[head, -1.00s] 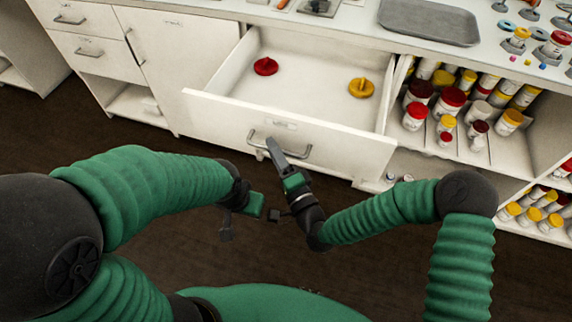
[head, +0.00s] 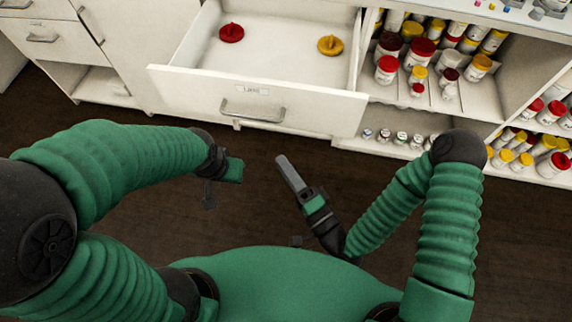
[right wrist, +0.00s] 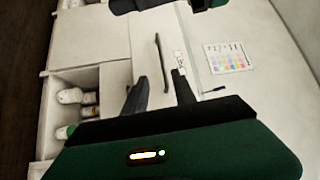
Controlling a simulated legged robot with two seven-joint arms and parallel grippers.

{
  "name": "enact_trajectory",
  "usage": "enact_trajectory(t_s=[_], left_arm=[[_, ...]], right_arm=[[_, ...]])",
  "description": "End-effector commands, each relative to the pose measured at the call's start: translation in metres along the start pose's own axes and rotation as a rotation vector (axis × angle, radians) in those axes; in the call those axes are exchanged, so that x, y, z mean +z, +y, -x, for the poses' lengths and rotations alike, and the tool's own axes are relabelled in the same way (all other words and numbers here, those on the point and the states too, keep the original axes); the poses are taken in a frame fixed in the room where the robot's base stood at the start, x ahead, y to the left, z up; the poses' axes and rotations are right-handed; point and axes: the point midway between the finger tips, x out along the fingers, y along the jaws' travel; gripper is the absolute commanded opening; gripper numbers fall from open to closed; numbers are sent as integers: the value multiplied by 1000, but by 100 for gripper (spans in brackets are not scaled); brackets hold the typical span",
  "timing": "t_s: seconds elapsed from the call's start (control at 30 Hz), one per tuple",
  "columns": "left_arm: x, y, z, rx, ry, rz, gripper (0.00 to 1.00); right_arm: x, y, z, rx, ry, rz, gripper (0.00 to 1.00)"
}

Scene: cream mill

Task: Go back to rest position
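My right gripper (head: 284,162) is over the floor, in front of the open drawer (head: 215,84) and apart from its handle (head: 254,113). In the right wrist view the two dark fingers of this gripper (right wrist: 160,78) stand apart with nothing between them. My left gripper (head: 232,172) is low at the left, also over the floor. Its fingers are too unclear to read. The drawer is pulled out and holds a red knobbed piece (head: 231,33) and a yellow knobbed piece (head: 330,45), lying apart.
An open shelf to the right holds jars with red and yellow lids (head: 422,50). Small vials (head: 401,138) stand on a low ledge. The dark floor (head: 270,215) between the arms and cabinets is free. The right wrist view shows a colour chart (right wrist: 228,57).

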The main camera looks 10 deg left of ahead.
Motion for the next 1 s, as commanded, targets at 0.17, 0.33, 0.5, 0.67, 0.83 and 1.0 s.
enact_trajectory(t_s=[0.17, 0.33, 0.5, 0.67, 0.83, 1.0], left_arm=[[0, 0, 0, 0, 0, 0, 36], [0, 0, 0, 0, 0, 0, 36], [0, 0, 0, 0, 0, 0, 36], [0, 0, 0, 0, 0, 0, 36], [0, 0, 0, 0, 0, 0, 36], [0, 0, 0, 0, 0, 0, 36]], right_arm=[[0, 0, 0, 0, -1, 1, 32], [4, 26, -4, 131, -119, 187, 32], [-46, 98, 26, 578, -366, 655, 32], [-130, 106, 90, 1019, -480, 865, 32], [-169, 70, 149, 1299, -532, 841, 32], [-168, 26, 192, 1430, -582, 718, 32]])
